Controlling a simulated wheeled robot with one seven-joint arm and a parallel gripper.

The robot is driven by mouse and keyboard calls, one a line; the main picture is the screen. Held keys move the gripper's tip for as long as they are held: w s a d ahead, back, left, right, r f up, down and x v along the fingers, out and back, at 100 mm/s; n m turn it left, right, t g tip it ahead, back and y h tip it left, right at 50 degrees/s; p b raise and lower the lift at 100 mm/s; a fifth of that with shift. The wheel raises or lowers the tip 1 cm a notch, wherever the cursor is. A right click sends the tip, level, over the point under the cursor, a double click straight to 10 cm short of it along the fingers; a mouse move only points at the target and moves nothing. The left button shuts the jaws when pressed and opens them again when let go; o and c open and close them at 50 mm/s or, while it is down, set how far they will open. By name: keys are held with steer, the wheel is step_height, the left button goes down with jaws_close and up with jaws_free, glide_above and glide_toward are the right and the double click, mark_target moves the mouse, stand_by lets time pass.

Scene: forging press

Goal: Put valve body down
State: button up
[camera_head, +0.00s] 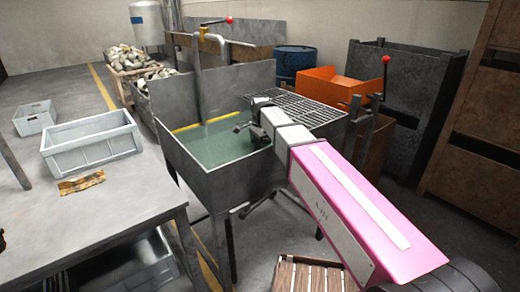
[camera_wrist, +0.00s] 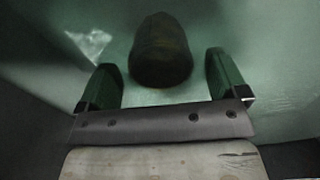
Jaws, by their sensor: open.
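A dark, rounded piece, apparently the valve body (camera_wrist: 160,45), shows in the wrist view just beyond and between my fingertips, in greenish water. My gripper (camera_wrist: 161,68) is open, with a finger on each side of the piece and visible gaps between. The fingers look green-tinted; I cannot tell how deep they are in the water. In the head view my gripper (camera_head: 250,130) is over the water tank (camera_head: 232,188), near its right side. The valve body cannot be made out there.
A metal grating (camera_head: 298,108) covers the tank's right rear. A tap pipe (camera_head: 197,85) rises at its back edge. A grey table (camera_head: 90,215) with a grey crate (camera_head: 90,145) stands at the left. An orange bin (camera_head: 335,85) and a blue drum (camera_head: 294,60) are behind.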

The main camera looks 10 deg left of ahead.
step_height(320, 180, up, 11)
steer(key=shift+f, duration=0.15)
stand_by(0.4)
